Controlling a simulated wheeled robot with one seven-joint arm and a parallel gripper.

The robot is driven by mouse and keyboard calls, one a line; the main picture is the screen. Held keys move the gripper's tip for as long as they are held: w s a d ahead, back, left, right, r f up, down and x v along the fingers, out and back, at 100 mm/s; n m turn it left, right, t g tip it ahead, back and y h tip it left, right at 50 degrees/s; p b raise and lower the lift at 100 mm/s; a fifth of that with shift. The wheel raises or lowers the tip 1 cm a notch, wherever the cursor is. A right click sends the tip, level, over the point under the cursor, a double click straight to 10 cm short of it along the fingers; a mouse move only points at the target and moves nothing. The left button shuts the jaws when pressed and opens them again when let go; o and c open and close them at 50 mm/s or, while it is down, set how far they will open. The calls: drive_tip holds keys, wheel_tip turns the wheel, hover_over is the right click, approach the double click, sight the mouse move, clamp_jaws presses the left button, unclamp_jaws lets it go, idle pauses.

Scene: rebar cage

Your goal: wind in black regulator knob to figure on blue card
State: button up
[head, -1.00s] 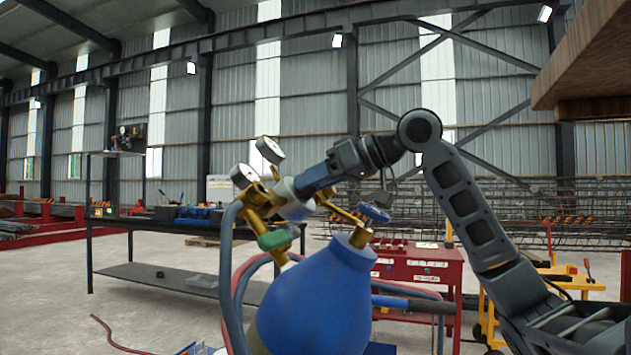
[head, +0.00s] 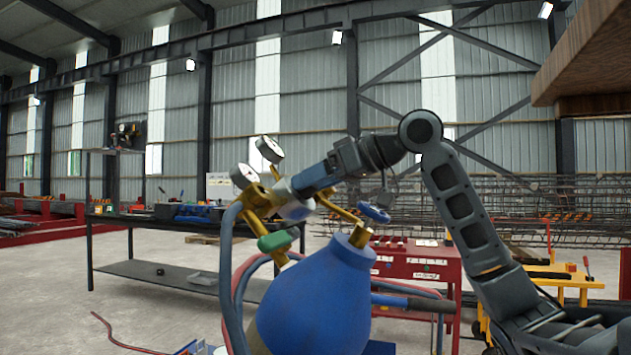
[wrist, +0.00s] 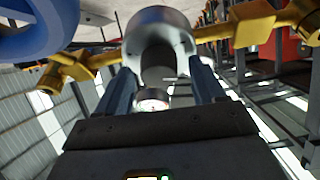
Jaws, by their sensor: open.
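The black regulator knob (wrist: 158,65) sticks out of the silver regulator body (wrist: 160,25) in the wrist view. My gripper (wrist: 162,75) is open, with one blue-grey finger on each side of the knob; I cannot tell if either touches it. In the head view my gripper (head: 303,184) reaches from the right to the brass regulator (head: 257,198), hiding the knob. Two round white-faced gauges (head: 243,175) stand on the regulator; one gauge face (wrist: 152,100) shows between my fingers, its reading too small to tell. I cannot make out a blue card.
The blue cylinder (head: 315,300) stands below, with a blue handwheel (head: 374,213) and green handle (head: 277,240) close to my gripper. Hoses (head: 228,270) hang at left. A dark bench (head: 150,222) and a red cabinet (head: 425,268) stand behind. A wooden slab (head: 590,60) overhangs at upper right.

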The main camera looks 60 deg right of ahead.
drive_tip(key=v, duration=0.7)
drive_tip(key=shift+s, duration=0.35)
drive_tip(key=shift+r, duration=0.15)
